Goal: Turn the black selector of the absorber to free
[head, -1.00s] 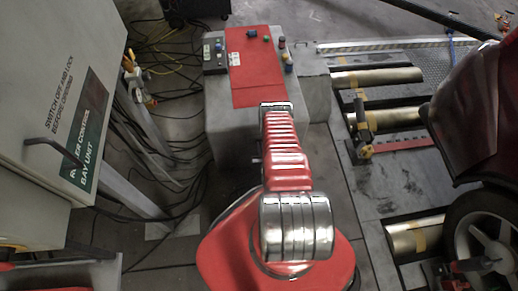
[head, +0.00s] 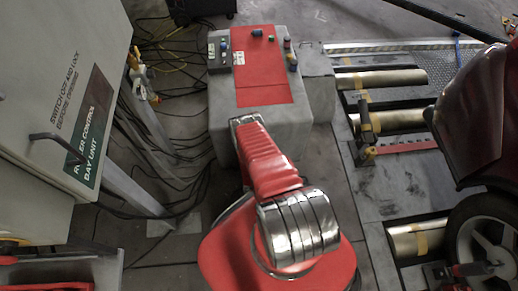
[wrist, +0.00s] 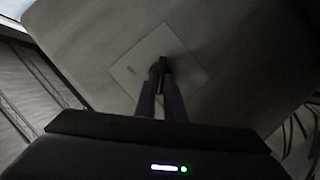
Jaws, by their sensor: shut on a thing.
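The absorber appears to be the grey cabinet (head: 313,135) with a red top panel, at the upper middle of the head view. In the wrist view, a pale square plate (wrist: 184,50) with small dark lettering, too small to read, sits on a grey face. The black selector (wrist: 162,63) stands out from this plate, small and dark. My gripper (wrist: 160,76) is shut on it, one finger on each side. Its exact pointing direction is too dark to tell. In the head view my own red arm reaches to the cabinet's near side and hides the gripper and selector.
A grey roller control bay unit (head: 60,60) with a projecting black handle stands at the left. Cables (head: 165,140) trail on the floor beside it. Metal rollers (head: 395,80) and a dark red car (head: 475,120) are at the right.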

